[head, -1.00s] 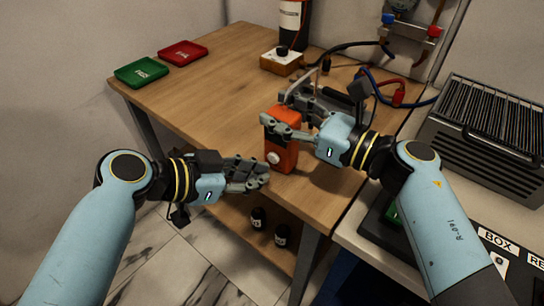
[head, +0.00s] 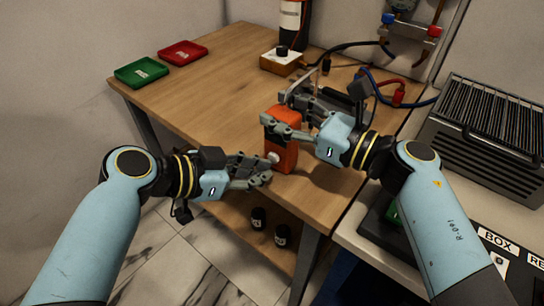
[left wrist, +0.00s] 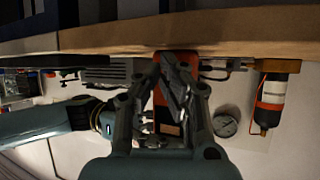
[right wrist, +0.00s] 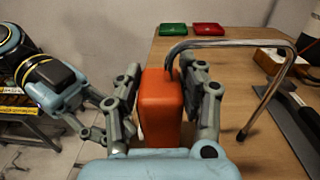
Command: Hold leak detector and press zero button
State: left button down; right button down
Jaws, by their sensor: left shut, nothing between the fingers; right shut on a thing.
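The leak detector (head: 284,150) is an orange-red box with a round white knob or button low on its front face. It stands upright near the table's front edge. My right gripper (head: 290,125) is shut on it, with fingers on both sides; the right wrist view shows the orange body (right wrist: 160,108) between the fingers and a bent metal tube (right wrist: 235,42) rising from it. My left gripper (head: 266,168) is shut and empty, its fingertips at the lower left of the detector, close to the white knob. The left wrist view shows its closed fingers in front of the orange body (left wrist: 170,125); contact cannot be told.
Green (head: 141,71) and red (head: 183,53) trays lie at the table's back left. A wooden box with a black knob (head: 282,60) stands at the back beside a dark bottle. Hoses and a grey vented unit (head: 485,130) are on the right. The table's left middle is clear.

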pick_arm(q)
jog(key=shift+w+d, duration=0.25)
jog(key=shift+w, duration=0.15)
dwell(0.7)
jog(key=shift+s, duration=0.1)
jog(key=shift+s+a, duration=0.45)
jog(key=shift+s, duration=0.2)
jog(key=s+a, duration=0.1)
jog(key=s, duration=0.1)
jog(key=s+a, duration=0.1)
jog(key=s, duration=0.1)
jog(key=shift+s+a, duration=0.1)
jog(key=shift+a, duration=0.25)
dwell(0.6)
pick_arm(e)
jog(key=c, duration=0.7)
grip_release()
